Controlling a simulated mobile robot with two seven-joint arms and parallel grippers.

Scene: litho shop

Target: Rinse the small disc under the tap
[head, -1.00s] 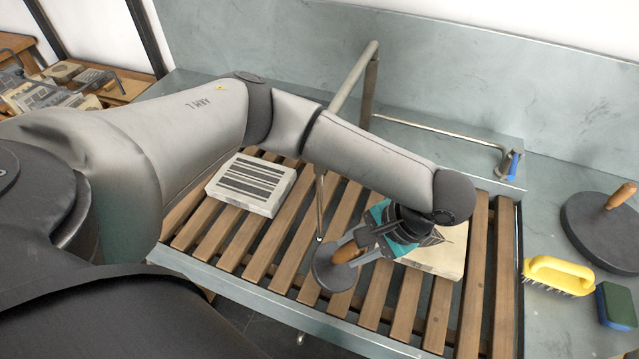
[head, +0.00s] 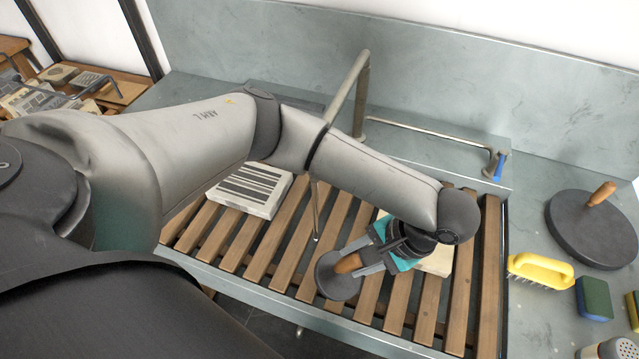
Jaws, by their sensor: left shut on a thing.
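The small dark disc (head: 338,284) with a wooden handle (head: 349,264) is over the front part of the slatted sink rack. My left gripper (head: 358,262) is shut on the disc's handle and holds the disc tilted. The grey tap pipe (head: 349,88) rises at the back of the sink, and my left arm hides part of it. My right gripper is not in view.
Wooden slats (head: 290,255) span the sink. A striped stone block (head: 250,190) lies on their left; another pale stone (head: 437,262) is partly behind my gripper. A large disc (head: 592,228), a yellow brush (head: 540,270) and a green-blue sponge (head: 594,299) sit on the right counter.

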